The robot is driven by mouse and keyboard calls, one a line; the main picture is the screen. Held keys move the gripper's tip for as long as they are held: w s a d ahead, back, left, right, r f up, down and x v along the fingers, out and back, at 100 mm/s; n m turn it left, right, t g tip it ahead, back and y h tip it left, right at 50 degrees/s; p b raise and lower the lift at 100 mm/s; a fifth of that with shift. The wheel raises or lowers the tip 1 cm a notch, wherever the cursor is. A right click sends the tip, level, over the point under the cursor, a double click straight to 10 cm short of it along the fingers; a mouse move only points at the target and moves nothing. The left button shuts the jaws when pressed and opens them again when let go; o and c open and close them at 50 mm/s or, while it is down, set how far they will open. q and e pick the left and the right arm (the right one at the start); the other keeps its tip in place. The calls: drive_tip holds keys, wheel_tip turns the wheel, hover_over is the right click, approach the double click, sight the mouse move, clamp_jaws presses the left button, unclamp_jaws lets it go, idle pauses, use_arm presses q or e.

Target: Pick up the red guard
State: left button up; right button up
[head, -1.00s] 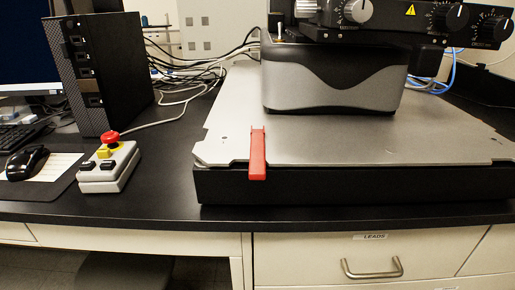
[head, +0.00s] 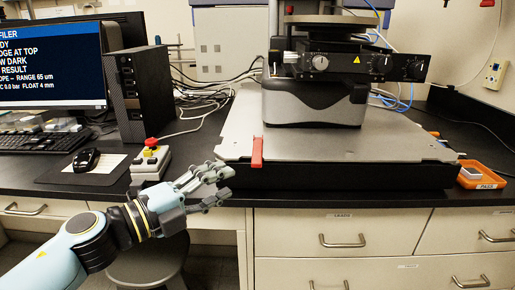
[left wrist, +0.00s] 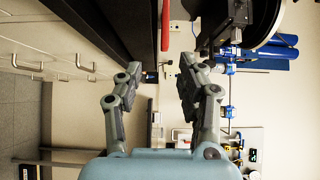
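The red guard (head: 257,153) is a narrow red strip at the front edge of the metal base plate (head: 320,147), left of its middle, with its lower end over the dark front face. My left gripper (head: 227,183) comes in from the left, below and left of the guard, apart from it, with its fingers spread and empty. In the left wrist view the gripper (left wrist: 160,72) is open, and the red guard (left wrist: 165,25) shows at the top, beyond the gap between the fingers. My right gripper is not in view.
A control box with a red button (head: 150,162) stands on the bench left of the plate, behind my left arm. The profiler (head: 315,100) stands on the plate. An orange tray (head: 482,180) is at the far right. A round stool (head: 148,262) is below the bench.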

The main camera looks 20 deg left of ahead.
sight(255, 161)
use_arm(q)
drive_tip(key=x, duration=0.6)
drive_tip(key=p+x, duration=0.1)
drive_tip(key=x, duration=0.2)
drive_tip(key=shift+r, duration=0.35)
drive_tip(key=shift+w, duration=0.2)
clamp_jaws()
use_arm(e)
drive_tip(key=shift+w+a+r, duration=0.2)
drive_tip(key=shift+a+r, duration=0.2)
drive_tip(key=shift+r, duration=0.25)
